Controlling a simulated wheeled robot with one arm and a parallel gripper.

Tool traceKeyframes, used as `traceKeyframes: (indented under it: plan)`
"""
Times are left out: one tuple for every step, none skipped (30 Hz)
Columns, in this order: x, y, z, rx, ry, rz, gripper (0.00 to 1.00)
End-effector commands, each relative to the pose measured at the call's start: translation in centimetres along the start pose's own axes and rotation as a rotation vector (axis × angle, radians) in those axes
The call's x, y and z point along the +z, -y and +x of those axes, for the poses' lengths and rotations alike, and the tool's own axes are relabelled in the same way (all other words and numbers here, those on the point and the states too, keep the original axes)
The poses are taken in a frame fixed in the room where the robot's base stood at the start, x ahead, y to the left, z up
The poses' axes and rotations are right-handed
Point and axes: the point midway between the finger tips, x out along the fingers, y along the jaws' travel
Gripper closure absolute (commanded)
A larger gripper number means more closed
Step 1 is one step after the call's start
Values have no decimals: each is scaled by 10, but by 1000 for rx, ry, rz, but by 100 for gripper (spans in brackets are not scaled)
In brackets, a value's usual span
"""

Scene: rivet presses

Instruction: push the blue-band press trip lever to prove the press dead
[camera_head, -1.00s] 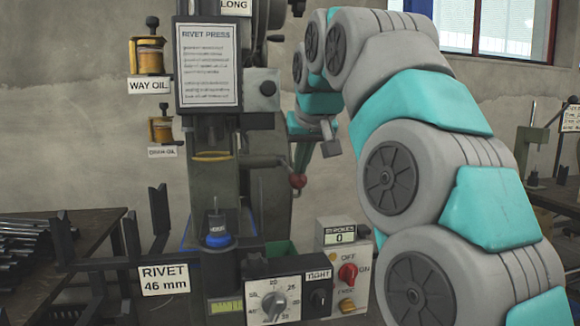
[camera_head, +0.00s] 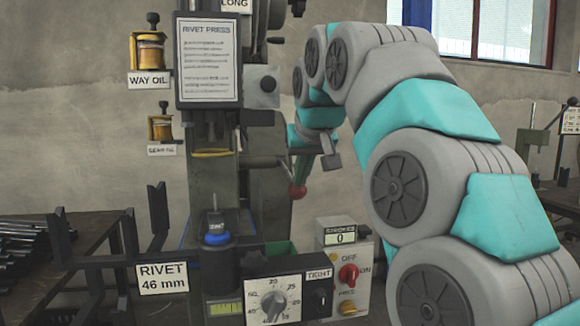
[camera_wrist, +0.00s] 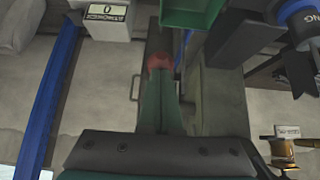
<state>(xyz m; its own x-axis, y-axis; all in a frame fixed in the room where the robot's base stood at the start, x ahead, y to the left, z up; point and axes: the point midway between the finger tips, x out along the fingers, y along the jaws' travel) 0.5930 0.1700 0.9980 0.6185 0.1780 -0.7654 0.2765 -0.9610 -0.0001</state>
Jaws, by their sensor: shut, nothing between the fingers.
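The rivet press (camera_head: 255,210) stands left of my arm in the head view. A blue ring (camera_head: 216,239) shows on its lower tooling. Its trip lever's red knob (camera_head: 297,192) is right of the press column and also shows in the wrist view (camera_wrist: 160,62). My gripper (camera_head: 301,180) is shut and empty, with its teal fingers pointing down at the knob. In the wrist view the closed fingertips (camera_wrist: 162,74) meet or overlap the knob; contact looks likely. The stroke counter (camera_head: 340,238) reads 0. The red OFF/ON switch (camera_head: 348,274) is below it; its setting is unclear.
A dial box (camera_head: 285,295) and a RIVET 46 mm sign (camera_head: 163,279) stand in front of the press. Oil cups (camera_head: 148,50) hang on the wall at left. A green bin (camera_wrist: 195,14) is close to the fingers in the wrist view.

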Motion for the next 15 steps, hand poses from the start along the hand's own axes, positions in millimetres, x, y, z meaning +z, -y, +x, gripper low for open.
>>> traceKeyframes:
  plan:
    - [5, 0, 5, 0, 3, 0, 100]
    - [6, 0, 6, 0, 3, 0, 100]
    - [7, 0, 8, 0, 3, 0, 100]
    - [7, 0, 8, 0, 3, 0, 100]
    - [7, 0, 8, 0, 2, 0, 100]
    - [7, 0, 8, 0, 2, 0, 100]
    - [7, 0, 8, 0, 2, 0, 100]
    - [6, 0, 7, 0, 2, 0, 100]
    - [6, 0, 7, 0, 2, 0, 100]
    - [6, 0, 7, 0, 2, 0, 100]
    - [6, 0, 7, 0, 2, 0, 100]
    - [6, 0, 7, 0, 1, 0, 100]
    - [6, 0, 7, 0, 1, 0, 100]
    - [7, 0, 8, 0, 2, 0, 100]
    - [7, 0, 9, 0, 2, 0, 100]
